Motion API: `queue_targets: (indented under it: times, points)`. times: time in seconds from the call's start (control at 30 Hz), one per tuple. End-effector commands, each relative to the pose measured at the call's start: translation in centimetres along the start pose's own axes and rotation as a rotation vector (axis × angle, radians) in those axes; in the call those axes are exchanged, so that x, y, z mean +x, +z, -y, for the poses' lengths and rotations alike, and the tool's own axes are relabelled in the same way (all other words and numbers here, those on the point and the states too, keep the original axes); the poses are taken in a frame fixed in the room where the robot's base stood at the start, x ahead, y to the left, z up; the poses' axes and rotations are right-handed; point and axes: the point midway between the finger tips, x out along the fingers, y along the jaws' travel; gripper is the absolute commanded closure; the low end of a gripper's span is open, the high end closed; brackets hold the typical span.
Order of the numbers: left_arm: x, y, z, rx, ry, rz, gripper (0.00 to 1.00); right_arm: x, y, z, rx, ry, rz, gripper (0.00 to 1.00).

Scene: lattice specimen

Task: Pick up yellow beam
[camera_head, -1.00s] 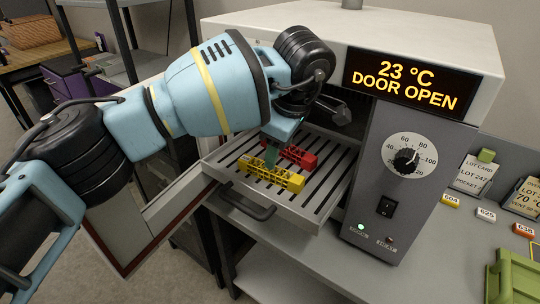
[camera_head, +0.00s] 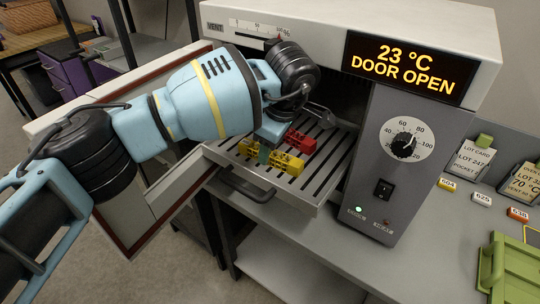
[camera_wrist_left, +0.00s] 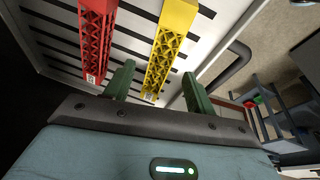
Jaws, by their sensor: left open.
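The yellow beam (camera_head: 287,164) is a lattice bar lying on the slatted oven rack (camera_head: 300,197). A red beam (camera_head: 300,140) lies behind it, roughly parallel. My left gripper (camera_head: 264,154) comes down over the yellow beam's middle and hides part of it. In the left wrist view, the green fingers of my left gripper (camera_wrist_left: 156,72) are open, one on each side of the yellow beam (camera_wrist_left: 168,45). The red beam (camera_wrist_left: 94,40) lies to the left, by the left finger. My right gripper is not in view.
The oven door (camera_head: 150,190) stands open at the left. The rack's front handle (camera_head: 247,187) sticks out. The oven's control panel (camera_head: 405,150) is close on the right. A green bin (camera_head: 510,265) and number tags (camera_head: 482,199) are on the bench at right.

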Motion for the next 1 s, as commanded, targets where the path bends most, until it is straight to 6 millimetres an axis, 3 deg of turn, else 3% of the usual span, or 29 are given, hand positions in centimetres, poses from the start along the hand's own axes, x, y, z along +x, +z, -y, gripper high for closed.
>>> queue_targets:
  times: [0.2, 0.43, 0.83, 1.0]
  points:
    - [2.0, 0.0, 0.0, 0.000, 0.000, 0.000, 0.45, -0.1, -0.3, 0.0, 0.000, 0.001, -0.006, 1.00]
    - [2.1, -0.1, 0.0, 0.000, 0.001, 0.000, 0.45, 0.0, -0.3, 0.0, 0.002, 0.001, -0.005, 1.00]
    - [2.1, 0.0, 0.0, 0.000, 0.002, 0.000, 0.96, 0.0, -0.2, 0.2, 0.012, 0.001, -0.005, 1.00]
    - [2.1, -0.1, 0.0, 0.000, 0.002, 0.000, 0.96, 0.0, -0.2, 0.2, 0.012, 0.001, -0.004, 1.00]
